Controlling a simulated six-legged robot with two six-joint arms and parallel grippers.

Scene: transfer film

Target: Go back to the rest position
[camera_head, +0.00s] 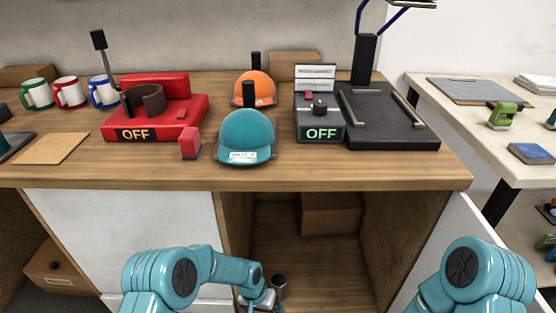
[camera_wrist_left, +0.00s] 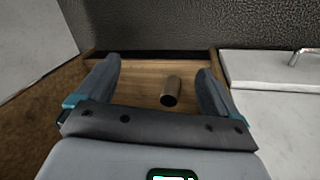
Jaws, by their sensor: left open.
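My left gripper (camera_head: 262,299) is low inside the open cabinet, at the bottom of the head view. In the left wrist view its two fingers (camera_wrist_left: 158,78) are spread apart with nothing held between them. A small brownish cylinder (camera_wrist_left: 171,90) is on the wooden cabinet floor, seen in the gap between the fingers and apart from both. It also shows in the head view (camera_head: 279,283), beside the gripper. My right arm shows at the lower right of the head view, but its gripper is out of the picture.
The wooden worktop (camera_head: 370,171) overhangs the cabinet. On it stand a red press (camera_head: 190,105), a teal cap (camera_head: 247,134), an orange cap (camera_head: 252,85), a black press (camera_head: 385,115) and several mugs. A cardboard box (camera_head: 330,218) sits deeper in the cabinet. A white door stands at right.

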